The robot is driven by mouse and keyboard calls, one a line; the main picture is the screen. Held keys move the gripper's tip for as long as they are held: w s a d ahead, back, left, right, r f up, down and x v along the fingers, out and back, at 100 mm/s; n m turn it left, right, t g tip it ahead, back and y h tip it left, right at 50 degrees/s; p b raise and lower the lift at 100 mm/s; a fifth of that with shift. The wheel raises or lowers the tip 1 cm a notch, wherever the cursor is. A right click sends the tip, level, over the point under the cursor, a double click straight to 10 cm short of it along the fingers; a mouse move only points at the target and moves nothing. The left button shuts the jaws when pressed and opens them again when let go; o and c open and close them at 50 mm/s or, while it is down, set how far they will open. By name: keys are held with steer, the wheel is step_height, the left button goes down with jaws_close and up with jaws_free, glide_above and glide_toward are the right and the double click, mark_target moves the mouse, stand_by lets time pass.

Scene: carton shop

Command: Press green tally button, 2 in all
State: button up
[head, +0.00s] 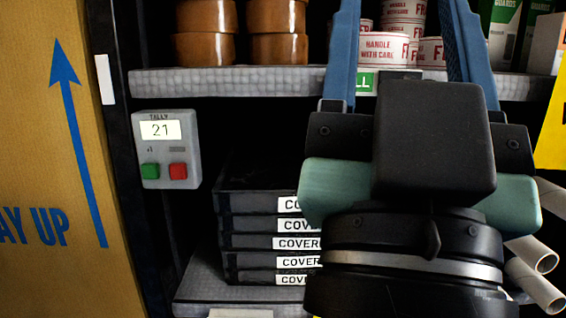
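The tally box (168,150) is a grey unit fixed to the dark shelf post at left. Its display reads 21. The green tally button (150,171) is at its lower left, with a red button (178,170) beside it. My gripper (403,20) is to the right of the box, in front of the shelves and apart from the buttons. Its two blue fingers point up and stand well apart, with a clear gap and nothing seen between them. The fingertips are cut off by the top edge.
A tall carton (50,200) with a blue arrow stands at left. The upper shelf (230,80) holds brown tape rolls (205,48) and label rolls (384,48). Below are stacked black cover boxes (255,225), partly hidden by my arm. Cardboard tubes (533,288) lie at lower right.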

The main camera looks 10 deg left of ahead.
jaws_close()
stand_by(1.7)
